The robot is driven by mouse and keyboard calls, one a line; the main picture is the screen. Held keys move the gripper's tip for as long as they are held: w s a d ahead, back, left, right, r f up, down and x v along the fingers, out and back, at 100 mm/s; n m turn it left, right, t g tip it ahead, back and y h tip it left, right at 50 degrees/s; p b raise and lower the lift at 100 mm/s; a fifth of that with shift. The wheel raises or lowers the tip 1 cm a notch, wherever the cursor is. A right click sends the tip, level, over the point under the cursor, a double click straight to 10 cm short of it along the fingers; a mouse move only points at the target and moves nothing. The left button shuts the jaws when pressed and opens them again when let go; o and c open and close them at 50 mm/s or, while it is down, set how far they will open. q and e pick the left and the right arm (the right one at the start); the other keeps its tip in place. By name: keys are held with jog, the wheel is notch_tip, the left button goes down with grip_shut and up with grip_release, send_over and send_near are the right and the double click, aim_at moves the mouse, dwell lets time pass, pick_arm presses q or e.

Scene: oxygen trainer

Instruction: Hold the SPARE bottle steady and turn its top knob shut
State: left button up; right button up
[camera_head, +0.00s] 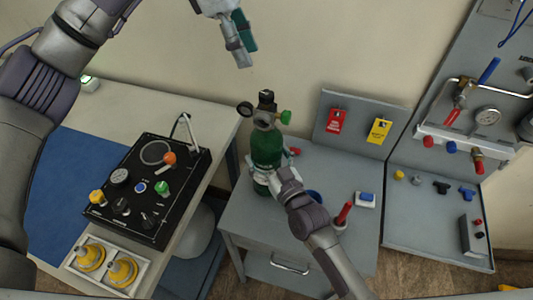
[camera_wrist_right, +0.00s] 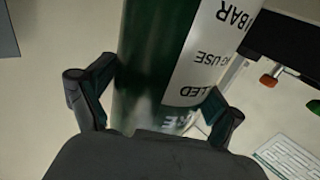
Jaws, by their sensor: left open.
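The green bottle (camera_head: 265,150) stands upright on the grey cabinet. Its metal valve head carries a black top knob (camera_head: 266,96), a round gauge on the left and a green side knob (camera_head: 286,117). My right gripper (camera_head: 277,180) is at the bottle's lower body. In the right wrist view its fingers (camera_wrist_right: 158,105) lie on both sides of the bottle (camera_wrist_right: 150,60), against its wall, with the white label facing right. My left gripper (camera_head: 244,52) is open and empty, above and left of the knob, well apart from it.
A grey cabinet (camera_head: 240,215) carries a red-handled item (camera_head: 343,213) and a small blue-topped box (camera_head: 366,199). Red and yellow tags hang on the panel behind. A black control box (camera_head: 140,205) stands on the left desk; a valve panel is at right.

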jog(key=c, duration=1.3)
pick_arm(q)
jog(key=shift+o, duration=1.3)
pick_arm(e)
jog(key=shift+c, duration=0.2)
pick_arm(q)
jog(key=shift+o, duration=0.4)
jog(key=w+a+f+t, duration=0.1)
jog(key=w+f+t, duration=0.2)
jog(key=w, duration=0.3)
jog(key=shift+a+h, duration=0.25)
jog(key=shift+h, duration=0.15)
jog(key=w+a+f+m+t, duration=0.2)
jog(key=w+a+m+t, duration=0.1)
jog(key=w+a+t, duration=0.5)
jog(key=m+g+h, duration=0.5)
jog(key=m+h, duration=0.7)
jog(key=m, duration=1.6)
send_near(266, 94)
jog(key=shift+h, duration=0.3)
jog(key=x, duration=0.3)
jog(key=f+x, duration=0.1)
jog(key=x, duration=0.5)
jog(key=shift+w+d+f, duration=0.1)
jog(key=shift+f, duration=0.05)
jog(key=shift+w+d, duration=0.15)
jog(key=shift+d, duration=0.3)
